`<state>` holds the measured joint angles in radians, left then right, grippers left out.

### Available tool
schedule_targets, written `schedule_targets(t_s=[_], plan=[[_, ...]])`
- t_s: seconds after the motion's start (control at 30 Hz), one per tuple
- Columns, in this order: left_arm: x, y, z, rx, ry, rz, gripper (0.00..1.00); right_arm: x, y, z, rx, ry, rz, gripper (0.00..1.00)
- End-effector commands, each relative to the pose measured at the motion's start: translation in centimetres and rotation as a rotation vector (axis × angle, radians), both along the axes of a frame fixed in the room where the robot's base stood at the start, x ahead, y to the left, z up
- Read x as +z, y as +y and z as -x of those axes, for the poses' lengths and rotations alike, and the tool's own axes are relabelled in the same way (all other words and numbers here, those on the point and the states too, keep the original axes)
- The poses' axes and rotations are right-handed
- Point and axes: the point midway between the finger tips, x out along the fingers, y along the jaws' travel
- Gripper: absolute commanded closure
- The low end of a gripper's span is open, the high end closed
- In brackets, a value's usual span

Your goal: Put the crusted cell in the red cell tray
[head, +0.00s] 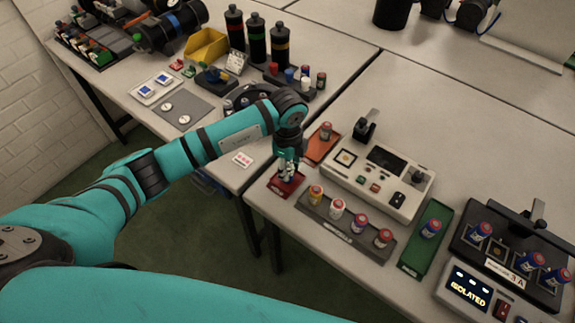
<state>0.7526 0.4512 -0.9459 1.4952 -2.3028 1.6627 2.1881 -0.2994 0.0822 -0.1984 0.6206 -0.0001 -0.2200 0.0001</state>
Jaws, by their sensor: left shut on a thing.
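My left gripper (287,172) points down over the small red cell tray (277,189) near the table's left corner. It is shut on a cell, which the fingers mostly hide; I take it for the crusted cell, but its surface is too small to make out. I cannot tell whether the held cell touches the tray floor. My right gripper is not in view.
A grey rack (350,238) with several cells stands just right of the red tray. An orange tray (318,150) with one cell lies behind it. A tester (378,182), a green tray (418,250) and a dark cell station (510,262) are further right.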

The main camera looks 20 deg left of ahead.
Motion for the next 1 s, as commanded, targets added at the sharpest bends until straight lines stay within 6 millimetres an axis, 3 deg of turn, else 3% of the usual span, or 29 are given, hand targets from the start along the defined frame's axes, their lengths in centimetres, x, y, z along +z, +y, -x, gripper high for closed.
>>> schedule_targets(t_s=[0.17,0.2,0.37,0.73,1.0], plan=[[-0.4,0.0,0.0,0.000,0.000,0.000,1.00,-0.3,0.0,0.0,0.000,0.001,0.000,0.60],[-0.3,0.0,0.0,0.000,0.000,0.000,0.65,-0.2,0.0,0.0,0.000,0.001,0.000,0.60],[-0.3,0.0,0.0,0.000,0.001,-0.001,0.45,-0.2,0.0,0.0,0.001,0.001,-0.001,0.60],[0.5,0.0,-0.1,0.000,-0.002,0.000,0.45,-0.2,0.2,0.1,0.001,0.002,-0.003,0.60],[5.6,0.0,-0.2,0.000,-0.007,0.000,0.45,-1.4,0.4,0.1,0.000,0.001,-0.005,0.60]])
